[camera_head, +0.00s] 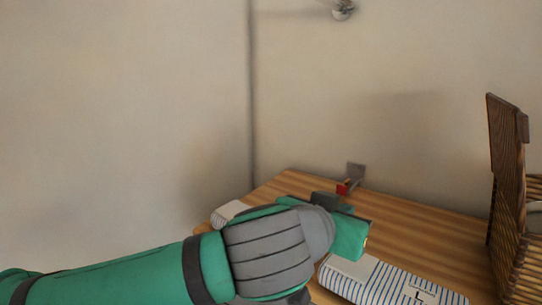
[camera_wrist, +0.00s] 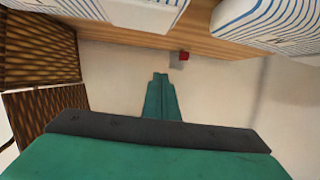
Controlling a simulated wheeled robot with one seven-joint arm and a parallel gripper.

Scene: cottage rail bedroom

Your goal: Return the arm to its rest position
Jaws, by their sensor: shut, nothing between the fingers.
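My arm (camera_head: 150,270), green with a grey ribbed joint, reaches from the lower left over the wooden table in the head view. My gripper (camera_wrist: 160,78) shows in the wrist view with its two green fingers together and nothing between them. It points toward the pale wall, and its tips appear apart from any object. In the head view my wrist hides the fingers.
The wooden table (camera_head: 430,231) holds a blue-striped white item (camera_head: 375,285) beside my wrist and a small red object (camera_head: 343,188) near the wall. A brown woven piece (camera_head: 508,200) stands at the right. Free wall space (camera_head: 120,120) lies left.

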